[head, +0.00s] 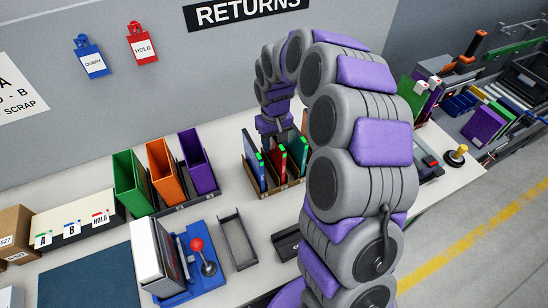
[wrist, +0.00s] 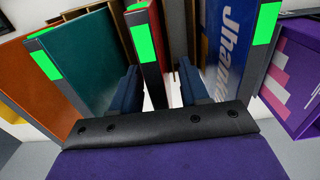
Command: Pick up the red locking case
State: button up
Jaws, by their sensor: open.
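The red locking case (head: 281,165) stands upright in a wooden rack on the bench, between a blue case (head: 253,163) and a green case (head: 300,158). In the wrist view the red case (wrist: 148,50) shows its narrow edge with a bright green patch on top. My gripper (wrist: 161,86) is open, with one dark blue finger on each side of the red case. The left finger looks closer to it than the right; I cannot tell whether either touches. In the head view my arm curves over the rack, and the gripper is mostly hidden.
The teal-green case (wrist: 85,55) and the blue lettered case (wrist: 236,45) stand close on either side of the fingers. Green, orange and purple bins (head: 201,163), an empty grey tray (head: 237,240) and a blue device with a red-knobbed lever (head: 205,262) share the bench.

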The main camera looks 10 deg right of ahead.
jog(key=shift+f, duration=0.85)
jog(key=shift+r, duration=0.1)
grip_shut()
